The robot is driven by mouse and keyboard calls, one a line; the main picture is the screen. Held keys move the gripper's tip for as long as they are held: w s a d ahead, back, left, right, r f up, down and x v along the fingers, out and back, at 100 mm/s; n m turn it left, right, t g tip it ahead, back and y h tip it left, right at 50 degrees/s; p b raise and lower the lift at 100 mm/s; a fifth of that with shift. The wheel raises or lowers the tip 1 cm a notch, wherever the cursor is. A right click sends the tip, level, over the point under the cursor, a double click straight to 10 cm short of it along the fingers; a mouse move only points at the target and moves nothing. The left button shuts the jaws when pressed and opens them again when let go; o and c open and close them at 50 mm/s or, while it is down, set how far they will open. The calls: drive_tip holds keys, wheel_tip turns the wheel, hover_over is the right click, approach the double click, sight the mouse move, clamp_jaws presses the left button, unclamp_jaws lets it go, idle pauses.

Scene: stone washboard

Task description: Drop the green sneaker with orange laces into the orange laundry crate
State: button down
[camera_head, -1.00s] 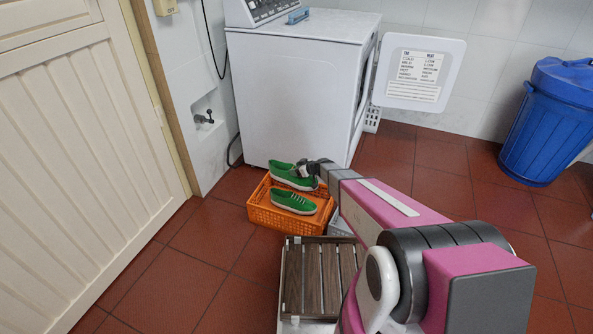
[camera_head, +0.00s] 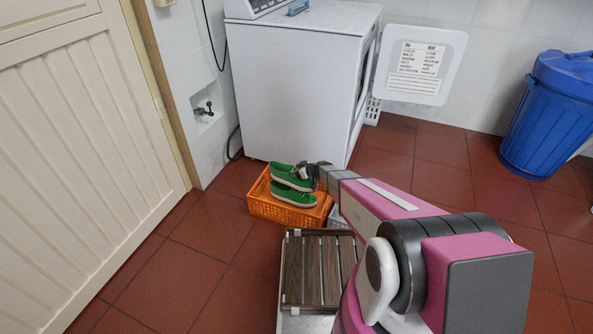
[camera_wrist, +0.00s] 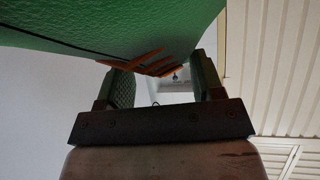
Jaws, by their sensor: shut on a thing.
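The green sneaker with orange laces (camera_head: 283,172) is in my gripper (camera_head: 316,172), over the orange laundry crate (camera_head: 285,213). In the wrist view the sneaker (camera_wrist: 110,25) fills the top, its orange laces close to the two fingers of my gripper (camera_wrist: 160,82). The fingers are shut on it. A second green shoe (camera_head: 292,197) with a pale sole sits at the crate's near side, just below the held sneaker. The two shoes overlap in the head view, and I cannot tell whether they touch. My arm hides part of the crate's right side.
A white washing machine (camera_head: 290,90) with its door (camera_head: 421,66) open stands behind the crate. A slatted wooden rack (camera_head: 312,270) lies in front of it. A blue bin (camera_head: 550,120) stands at the right. The tiled floor left of the crate is clear.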

drive_tip(key=shift+c, duration=0.8)
unclamp_jaws()
drive_tip(key=v, duration=1)
drive_tip(key=shift+s+d, duration=0.2)
drive_tip(key=shift+d, duration=0.1)
drive_tip(key=shift+r, duration=0.15)
